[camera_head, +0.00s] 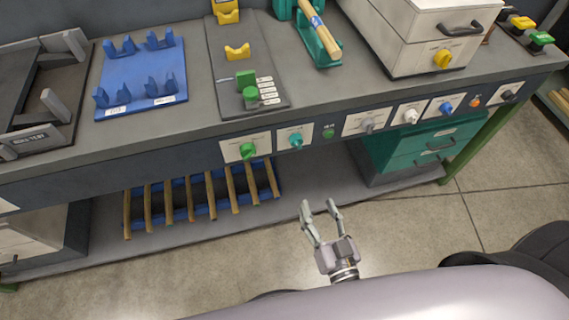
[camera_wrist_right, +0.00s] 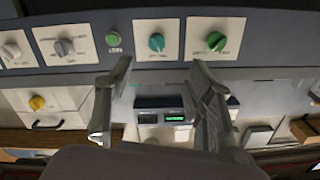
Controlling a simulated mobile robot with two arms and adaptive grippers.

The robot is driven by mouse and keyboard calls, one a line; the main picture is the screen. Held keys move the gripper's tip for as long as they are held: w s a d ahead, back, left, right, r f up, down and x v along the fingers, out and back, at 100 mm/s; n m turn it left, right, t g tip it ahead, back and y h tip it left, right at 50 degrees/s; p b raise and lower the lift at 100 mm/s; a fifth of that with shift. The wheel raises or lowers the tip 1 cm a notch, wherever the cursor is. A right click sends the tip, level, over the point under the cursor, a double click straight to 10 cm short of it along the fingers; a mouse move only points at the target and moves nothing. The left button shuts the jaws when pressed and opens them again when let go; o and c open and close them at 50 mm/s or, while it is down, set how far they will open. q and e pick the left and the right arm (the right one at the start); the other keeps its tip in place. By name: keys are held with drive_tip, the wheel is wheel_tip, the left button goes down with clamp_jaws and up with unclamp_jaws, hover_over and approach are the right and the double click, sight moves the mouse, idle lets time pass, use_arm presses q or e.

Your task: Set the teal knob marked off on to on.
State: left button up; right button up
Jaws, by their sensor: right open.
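The teal knob (camera_head: 296,141) sits on a white plate on the bench's front panel, between a green knob (camera_head: 248,150) and a small green button (camera_head: 328,133). In the right wrist view the teal knob (camera_wrist_right: 156,42) is near the top middle, with the green knob (camera_wrist_right: 216,41) to its right. The plate's lettering is too small to read. My right gripper (camera_head: 319,207) is open and empty, in front of the panel and below the teal knob in the picture, apart from it. Its fingers (camera_wrist_right: 161,72) show in the wrist view below the knob plates. My left gripper is out of view.
More knobs follow along the panel, including grey (camera_head: 367,125), white (camera_head: 410,116) and blue (camera_head: 446,107). A blue rack with wooden rods (camera_head: 205,195) lies on the shelf below, beside teal drawers (camera_head: 420,150). Open floor lies before the bench.

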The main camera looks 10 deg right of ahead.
drive_tip(key=r, duration=0.2)
approach(299, 147)
drive_tip(key=shift+m, duration=0.3)
drive_tip(key=w, duration=0.2)
drive_tip(key=w+p, duration=0.1)
drive_tip(key=w, duration=0.5)
drive_tip(key=shift+w+a, duration=0.1)
drive_tip(key=shift+a, duration=0.25)
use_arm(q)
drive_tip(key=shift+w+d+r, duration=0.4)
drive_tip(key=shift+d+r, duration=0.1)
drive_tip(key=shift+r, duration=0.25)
use_arm(e)
drive_tip(key=shift+w+f, duration=0.1)
drive_tip(key=shift+w, duration=0.5)
drive_tip(key=shift+c, duration=0.4)
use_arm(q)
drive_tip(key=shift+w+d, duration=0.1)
use_arm(e)
drive_tip(key=c, duration=1.1)
